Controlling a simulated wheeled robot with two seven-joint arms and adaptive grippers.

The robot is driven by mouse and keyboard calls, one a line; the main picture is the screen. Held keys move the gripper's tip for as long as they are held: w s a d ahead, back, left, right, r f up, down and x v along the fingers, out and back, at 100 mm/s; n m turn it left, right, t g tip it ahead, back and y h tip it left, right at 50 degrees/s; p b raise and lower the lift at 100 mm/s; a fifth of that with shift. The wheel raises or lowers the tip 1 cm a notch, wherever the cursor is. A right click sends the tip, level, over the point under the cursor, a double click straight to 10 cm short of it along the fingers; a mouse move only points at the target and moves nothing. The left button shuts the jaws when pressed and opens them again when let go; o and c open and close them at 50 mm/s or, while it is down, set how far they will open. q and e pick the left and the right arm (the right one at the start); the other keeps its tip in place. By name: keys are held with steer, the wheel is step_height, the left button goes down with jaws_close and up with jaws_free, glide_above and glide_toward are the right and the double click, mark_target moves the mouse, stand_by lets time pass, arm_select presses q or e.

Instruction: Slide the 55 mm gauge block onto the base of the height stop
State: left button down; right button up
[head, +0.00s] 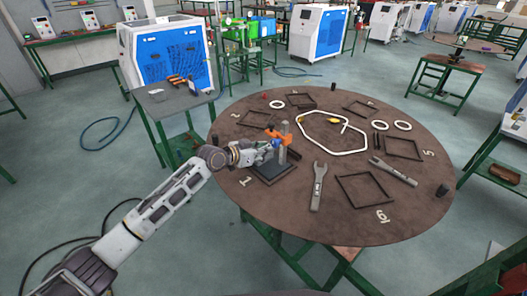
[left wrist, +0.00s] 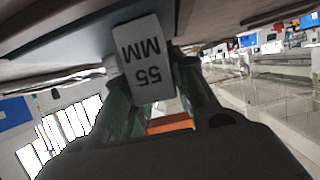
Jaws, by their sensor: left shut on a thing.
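The 55 mm gauge block (left wrist: 148,62), a pale grey block with "55 MM" upside down, is between the fingers of my left gripper in the left wrist view. My left gripper (head: 268,150) is shut on it. An orange arm (head: 277,134) is on the post. The block is too small and covered to make out in the head view, so I cannot tell whether it touches the base. My right gripper is not in view.
The stop stands on a round brown table (head: 345,225). Two wrenches (head: 318,187) (head: 393,171), dark square frames (head: 363,189), white rings (head: 402,126) and a white looped gasket (head: 340,150) lie around it. A small side table (head: 170,100) stands behind left.

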arm_select(q)
steer(key=c, duration=1.1)
jaws_free()
steer(key=shift+s+a, duration=0.1)
steer(key=shift+a, duration=0.05)
steer(key=v, duration=1.1)
steer(key=shift+s+a+r, duration=0.1)
steer(key=shift+s+a, duration=0.1)
steer(key=shift+a, duration=0.05)
